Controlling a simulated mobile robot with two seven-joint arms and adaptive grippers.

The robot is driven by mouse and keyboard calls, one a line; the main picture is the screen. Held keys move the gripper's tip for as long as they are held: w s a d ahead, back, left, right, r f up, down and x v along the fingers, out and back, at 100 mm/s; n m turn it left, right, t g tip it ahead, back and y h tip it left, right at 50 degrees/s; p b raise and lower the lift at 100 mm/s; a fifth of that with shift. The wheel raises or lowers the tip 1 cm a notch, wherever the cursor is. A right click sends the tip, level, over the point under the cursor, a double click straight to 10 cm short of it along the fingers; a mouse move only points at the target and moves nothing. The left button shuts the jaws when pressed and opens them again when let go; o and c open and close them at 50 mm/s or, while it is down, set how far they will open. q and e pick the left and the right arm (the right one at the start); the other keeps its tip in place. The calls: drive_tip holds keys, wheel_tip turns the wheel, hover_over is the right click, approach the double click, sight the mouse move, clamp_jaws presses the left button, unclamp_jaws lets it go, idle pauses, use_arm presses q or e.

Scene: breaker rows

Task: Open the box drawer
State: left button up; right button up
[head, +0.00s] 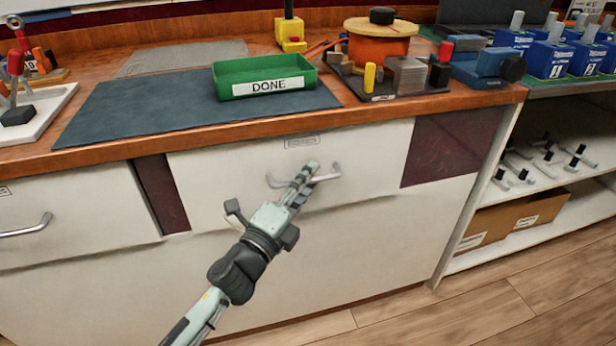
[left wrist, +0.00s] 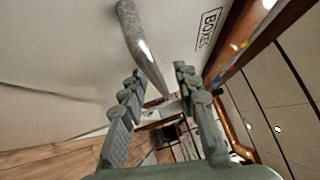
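The box drawer (head: 225,185) is a white front in the middle of the bench, below the worktop, and looks shut. Its small label (head: 302,142) reads "BOXES" in the left wrist view (left wrist: 208,30). Its grey bar handle (head: 330,177) shows close up in the left wrist view (left wrist: 143,48). My left gripper (head: 308,172) is at the handle. In the left wrist view its fingers (left wrist: 158,85) are apart, with the handle bar between them; I cannot tell whether they touch it. My right gripper is not in view.
Another drawer with a handle (head: 25,229) is at the left. On the worktop are a green DONE tray (head: 262,78), a dark mat (head: 150,105) and an orange spool (head: 380,45). Open shelves (head: 560,200) stand at the right. The floor (head: 480,315) in front looks clear.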

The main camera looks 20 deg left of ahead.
use_arm(q)
drive_tip(key=shift+w, duration=0.1)
clamp_jaws()
idle(0.3)
drive_tip(key=shift+d, duration=0.2)
